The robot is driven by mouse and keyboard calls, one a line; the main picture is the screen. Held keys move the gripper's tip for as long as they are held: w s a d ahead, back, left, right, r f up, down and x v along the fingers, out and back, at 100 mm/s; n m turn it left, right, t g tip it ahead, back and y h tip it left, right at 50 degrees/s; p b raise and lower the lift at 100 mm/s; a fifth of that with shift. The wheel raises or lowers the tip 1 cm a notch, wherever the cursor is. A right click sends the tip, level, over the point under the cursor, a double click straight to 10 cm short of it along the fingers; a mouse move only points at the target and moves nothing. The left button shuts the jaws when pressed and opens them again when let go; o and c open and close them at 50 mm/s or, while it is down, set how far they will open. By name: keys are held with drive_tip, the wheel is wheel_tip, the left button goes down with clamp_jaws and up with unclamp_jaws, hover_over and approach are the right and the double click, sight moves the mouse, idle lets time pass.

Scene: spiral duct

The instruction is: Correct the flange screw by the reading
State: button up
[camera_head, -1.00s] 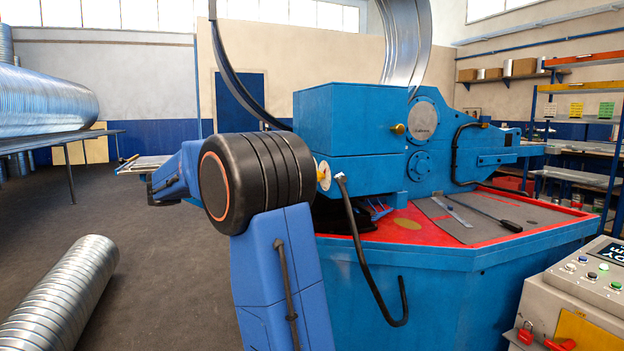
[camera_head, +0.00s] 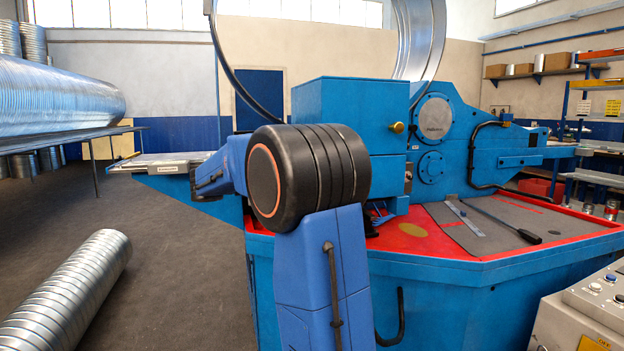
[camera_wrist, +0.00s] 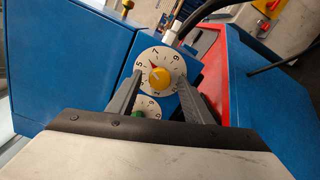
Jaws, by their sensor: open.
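In the wrist view a round white dial (camera_wrist: 147,58) with black numbers and a small red pointer has a yellow knob (camera_wrist: 160,78) at its middle. A second white dial (camera_wrist: 153,101) with a green knob (camera_wrist: 138,114) lies just below it, partly hidden by my gripper. My gripper (camera_wrist: 161,80) is open, with one finger on each side of the yellow-knob dial. I cannot tell how near the fingertips are to its face. In the head view, my arm hides the dials and my gripper. The blue machine (camera_head: 345,107) stands behind my arm.
A steel ruler (camera_head: 466,219) and a black-handled rod (camera_head: 503,220) lie on the machine's red-edged top. A control box (camera_head: 585,305) stands at the lower right. A spiral duct (camera_head: 72,290) lies on the floor at left, with clear floor beside it.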

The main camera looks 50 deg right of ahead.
drive_tip(key=shift+s+d, duration=0.2)
drive_tip(key=shift+d, duration=0.1)
drive_tip(key=c, duration=1.1)
drive_tip(key=shift+o, duration=0.2)
drive_tip(key=shift+n, duration=0.3)
drive_tip(key=n, duration=0.5)
drive_tip(key=o, duration=1.1)
drive_tip(key=shift+c, duration=0.2)
